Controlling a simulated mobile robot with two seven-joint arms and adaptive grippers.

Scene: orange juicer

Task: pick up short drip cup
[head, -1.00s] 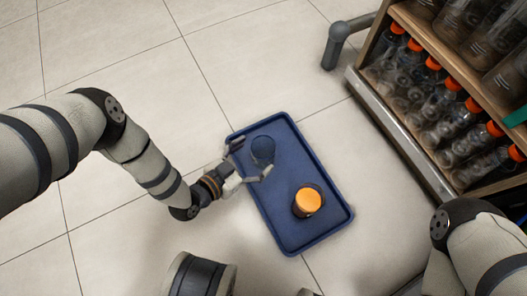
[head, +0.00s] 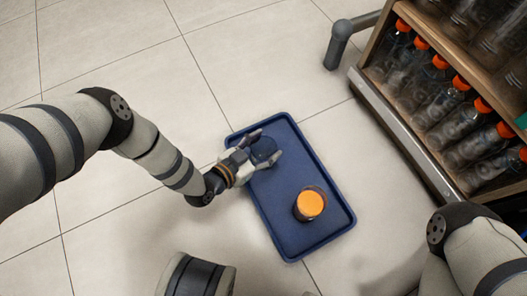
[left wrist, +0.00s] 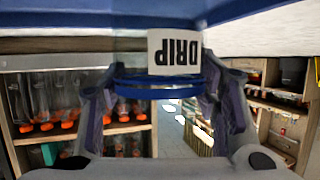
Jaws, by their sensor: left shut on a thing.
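The short drip cup (head: 263,149) is a small, round, clear-looking cup over the upper part of a blue tray (head: 330,225). In the left wrist view the cup (left wrist: 174,52) carries a white label reading DRIP, upside down, with a blue ring below it. My left gripper (head: 268,146) has its fingers on both sides of the cup and is shut on it. In the wrist view the fingers (left wrist: 158,92) flank the cup. I cannot tell whether the cup touches the tray. My right gripper is out of view; only my right arm shows.
A cup with orange contents (head: 310,205) stands on the lower part of the tray. A wooden shelf (head: 440,125) with several orange-capped bottles stands at the right. A grey post (head: 338,45) stands beside it. The tiled floor (head: 110,200) at the left is clear.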

